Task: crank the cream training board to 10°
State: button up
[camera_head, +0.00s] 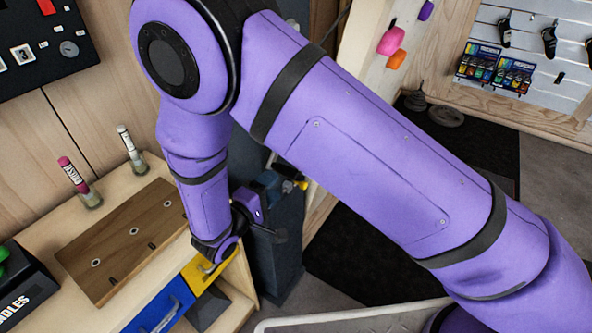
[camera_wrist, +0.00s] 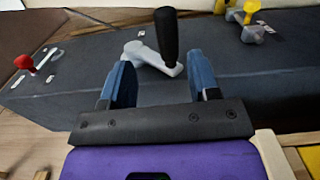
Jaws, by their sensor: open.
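The cream board (camera_head: 372,62), with pink and orange holds, leans at the top middle of the head view; only part shows past my arm. In the wrist view my gripper (camera_wrist: 159,62) is open, with blue fingers apart. A crank with an upright black handle (camera_wrist: 166,34) and a grey arm (camera_wrist: 145,53) stands just ahead of the gap between the fingertips. It sits on the dark grey housing (camera_wrist: 75,75). In the head view my gripper (camera_head: 268,186) is by that housing (camera_head: 282,262), largely hidden by my arm. I cannot read the board's angle.
A red-handled crank (camera_wrist: 25,62) is at left and a yellow-handled one (camera_wrist: 249,15) at right on the housing. A wooden bench holds a brown board (camera_head: 125,240), two marker-like tubes, and blue (camera_head: 160,308) and yellow (camera_head: 208,272) drawers. A black mat (camera_head: 350,262) covers the floor.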

jog(key=f+x, duration=0.1)
jog(key=x, duration=0.9)
jog(key=shift+w+a+t, duration=0.15)
jog(key=shift+a+t, duration=0.1)
jog(key=shift+t, duration=0.05)
jog(key=shift+y, duration=0.3)
grip_shut()
